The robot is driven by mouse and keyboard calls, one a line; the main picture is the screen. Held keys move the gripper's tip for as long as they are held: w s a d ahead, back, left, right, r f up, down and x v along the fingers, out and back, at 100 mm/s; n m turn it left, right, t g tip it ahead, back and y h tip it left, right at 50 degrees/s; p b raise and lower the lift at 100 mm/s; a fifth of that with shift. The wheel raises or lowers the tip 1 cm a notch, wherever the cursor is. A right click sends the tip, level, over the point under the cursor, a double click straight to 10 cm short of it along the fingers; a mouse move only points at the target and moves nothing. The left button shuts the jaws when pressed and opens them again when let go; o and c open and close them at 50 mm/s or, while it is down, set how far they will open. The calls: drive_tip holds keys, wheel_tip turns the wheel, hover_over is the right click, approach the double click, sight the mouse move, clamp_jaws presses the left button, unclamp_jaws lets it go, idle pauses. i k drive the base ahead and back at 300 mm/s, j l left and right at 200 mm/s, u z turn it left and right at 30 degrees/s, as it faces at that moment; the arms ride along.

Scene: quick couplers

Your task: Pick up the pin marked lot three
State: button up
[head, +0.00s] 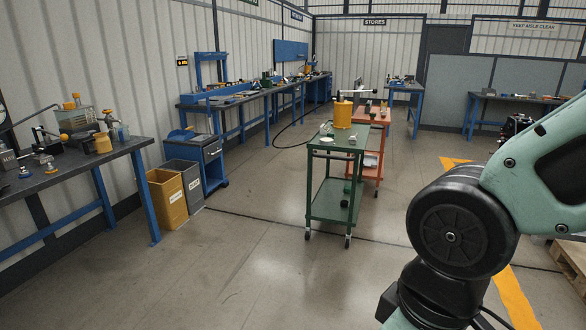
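I cannot make out a pin marked lot three; the small items on the benches and carts are too small to read any marking. Several small metal and yellow items stand on the near left bench (95,158), one of them a yellow-topped piece (103,142). A yellow cylinder (343,115) stands at the far end of the green cart (320,147), with small pale items near it. My arm fills the right side of the picture, and my gripper is out of view.
A yellow bin (166,203) and a grey bin (190,183) stand beside a blue cabinet (205,155). An orange cart (372,150) stands behind the green one. A long blue bench (235,97) lines the wall. The floor between the left bench and green cart is clear.

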sight(353, 139)
drive_tip(key=i+j, duration=0.1)
drive_tip(key=i, duration=2)
drive_tip(key=i+j+z, duration=0.1)
drive_tip(key=i+z, duration=0.4)
drive_tip(key=i+j+z, duration=0.3)
drive_tip(key=i+z, duration=0.2)
drive_tip(key=i+j+z, duration=0.8)
drive_tip(key=j+z, duration=0.15)
drive_tip(key=j, duration=0.2)
drive_tip(key=i+j+z, duration=0.25)
drive_tip(key=j+z, duration=0.25)
drive_tip(key=j, duration=0.2)
